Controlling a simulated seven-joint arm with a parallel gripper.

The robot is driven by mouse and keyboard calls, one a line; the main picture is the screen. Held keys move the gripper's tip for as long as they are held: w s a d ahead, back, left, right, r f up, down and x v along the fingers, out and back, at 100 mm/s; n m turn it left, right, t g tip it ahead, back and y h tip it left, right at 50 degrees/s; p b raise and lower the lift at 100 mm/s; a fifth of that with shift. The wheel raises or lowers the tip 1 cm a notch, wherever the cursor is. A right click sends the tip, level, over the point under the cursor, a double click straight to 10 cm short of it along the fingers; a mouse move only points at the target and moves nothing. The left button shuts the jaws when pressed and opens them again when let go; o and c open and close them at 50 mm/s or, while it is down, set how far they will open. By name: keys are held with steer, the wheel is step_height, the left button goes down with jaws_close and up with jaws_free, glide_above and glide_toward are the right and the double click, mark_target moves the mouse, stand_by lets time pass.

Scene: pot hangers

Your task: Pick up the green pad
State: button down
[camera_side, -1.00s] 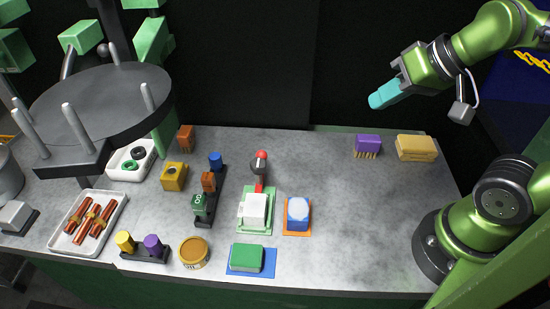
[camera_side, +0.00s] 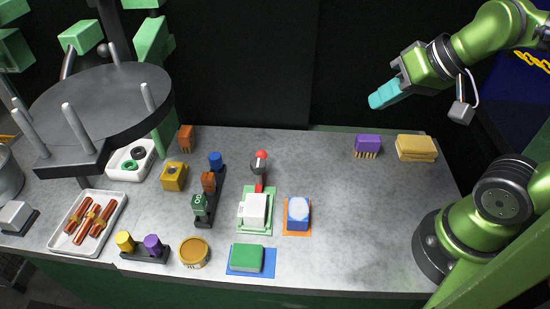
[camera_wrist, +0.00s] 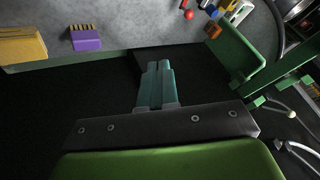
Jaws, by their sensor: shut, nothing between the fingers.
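The green pad (camera_side: 247,257) is a green-topped block with a light grey lower part. It lies on a blue mat (camera_side: 266,271) at the front middle of the table in the side view. My gripper (camera_side: 376,101) is high at the upper right, well above and behind the pad and clear of the table. Its teal fingers are together with nothing between them, as the wrist view also shows (camera_wrist: 158,66). I cannot make out the green pad in the wrist view.
A white block (camera_side: 254,208) on a green mat and a blue-and-white block (camera_side: 298,209) on an orange mat stand behind the pad. A round tan tin (camera_side: 194,252) is to its left. Purple (camera_side: 367,143) and yellow (camera_side: 415,146) brushes lie at the back right. The table's right middle is clear.

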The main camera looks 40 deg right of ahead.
steer(key=shift+c, duration=0.6)
jaws_free()
steer(key=m+g+h, duration=0.2)
steer(key=m+g, duration=0.3)
steer(key=g, duration=0.2)
glide_above(246, 254)
step_height(246, 254, down, 7)
step_height(246, 254, down, 16)
steer(key=shift+f, duration=0.1)
